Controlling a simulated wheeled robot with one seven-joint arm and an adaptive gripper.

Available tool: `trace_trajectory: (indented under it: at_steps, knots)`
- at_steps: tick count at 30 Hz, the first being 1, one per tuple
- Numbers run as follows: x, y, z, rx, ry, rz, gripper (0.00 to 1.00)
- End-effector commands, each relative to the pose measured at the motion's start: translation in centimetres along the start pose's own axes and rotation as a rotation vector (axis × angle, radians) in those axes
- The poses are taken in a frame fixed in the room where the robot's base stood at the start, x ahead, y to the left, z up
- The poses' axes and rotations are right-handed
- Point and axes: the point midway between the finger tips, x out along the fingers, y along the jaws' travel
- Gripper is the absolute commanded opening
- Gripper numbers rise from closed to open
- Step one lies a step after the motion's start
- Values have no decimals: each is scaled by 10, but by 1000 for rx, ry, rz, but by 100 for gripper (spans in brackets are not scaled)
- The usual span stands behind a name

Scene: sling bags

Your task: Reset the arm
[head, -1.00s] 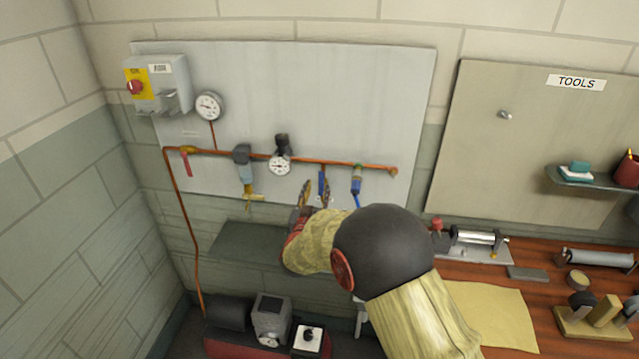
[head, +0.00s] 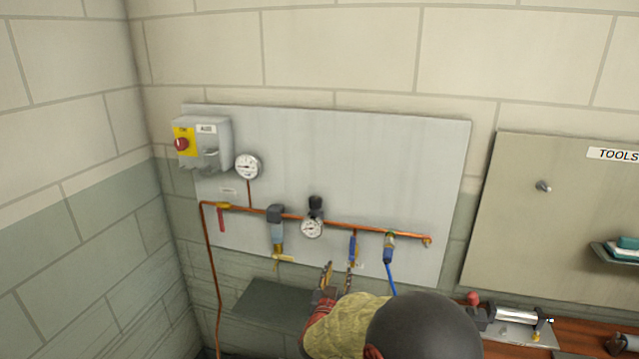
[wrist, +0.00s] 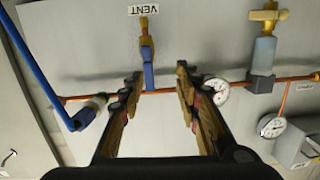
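My gripper (head: 339,279) is at the bottom centre of the head view, in front of the lower part of the grey wall panel (head: 350,150). In the wrist view my gripper (wrist: 157,85) shows two separated fingers with nothing between them. A blue-handled valve (head: 352,248) on the copper pipe is just beyond the fingertips. In the wrist view that blue valve (wrist: 148,72) appears upside down, between and beyond the fingers, below a VENT label (wrist: 143,9). I cannot tell any contact with it. My arm covers the lower middle of the head view.
The copper pipe (head: 365,227) carries a gauge (head: 312,228), a filter bowl (head: 278,235) and a blue hose (head: 390,280). A switch box (head: 212,143) is at upper left. A grey shelf (head: 268,302) is below the panel. A tool board (head: 550,225) and a wooden bench (head: 575,340) are at right.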

Motion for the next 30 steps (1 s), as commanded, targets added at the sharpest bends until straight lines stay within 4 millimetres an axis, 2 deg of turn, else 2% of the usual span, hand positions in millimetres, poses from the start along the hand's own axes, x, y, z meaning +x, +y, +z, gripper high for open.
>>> trace_trajectory:
  at_steps: [3,6,9,11,14,17,20,24,27,30]
  knots:
    - [-15,-22,62,-3,-207,-107,33]
    - [-45,-40,102,-11,-399,-207,33]
    - [-83,-48,120,-23,-570,-291,33]
    - [-109,-47,123,-35,-668,-332,33]
    - [-154,-34,118,-59,-818,-383,33]
    - [-203,-9,104,-96,-952,-412,33]
    - [-255,28,82,-141,-1068,-417,33]
    - [-323,90,50,-202,-1181,-383,33]
    - [-363,133,27,-235,-1215,-340,33]
    - [-394,170,6,-252,-1204,-295,33]
